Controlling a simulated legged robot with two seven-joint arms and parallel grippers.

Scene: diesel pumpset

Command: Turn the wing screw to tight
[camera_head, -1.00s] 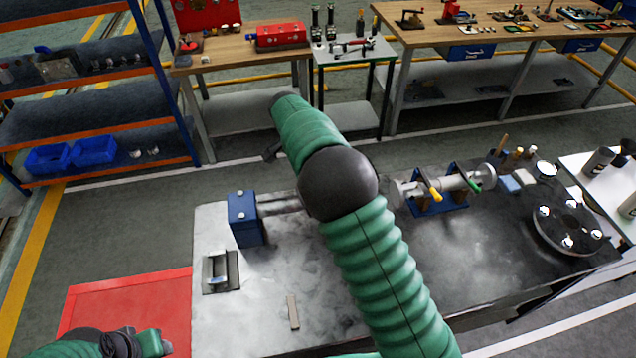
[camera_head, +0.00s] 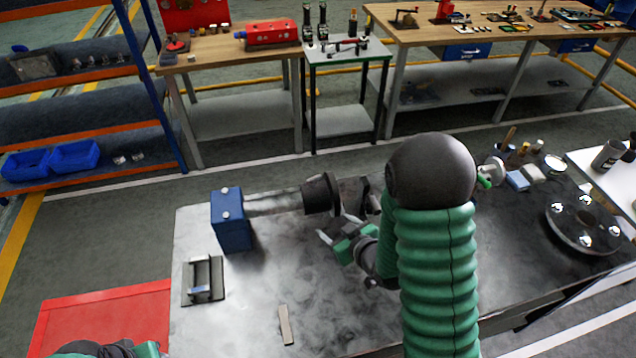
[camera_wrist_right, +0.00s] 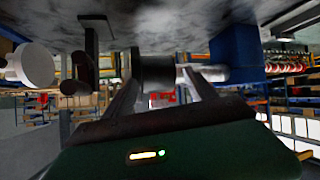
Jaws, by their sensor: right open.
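I cannot make out the wing screw for certain in either view. A blue block (camera_head: 231,222) stands on the grey bench, with a metal shaft (camera_head: 272,203) running right from it to a dark round collar (camera_head: 320,194). My right gripper (camera_head: 335,227) is open, just to the front right of the collar. In the right wrist view its fingers (camera_wrist_right: 160,80) are spread and empty, with the dark collar (camera_wrist_right: 152,68) beyond them and the blue block (camera_wrist_right: 237,55) to the right. Only a sliver of my left arm's end (camera_head: 105,349) shows at the bottom left; its fingers are hidden.
A small metal bracket (camera_head: 203,280) and a flat bar (camera_head: 285,324) lie on the bench (camera_head: 240,325). A round flange with shiny studs (camera_head: 583,225) sits at the right. My right arm hides part of the bench's middle.

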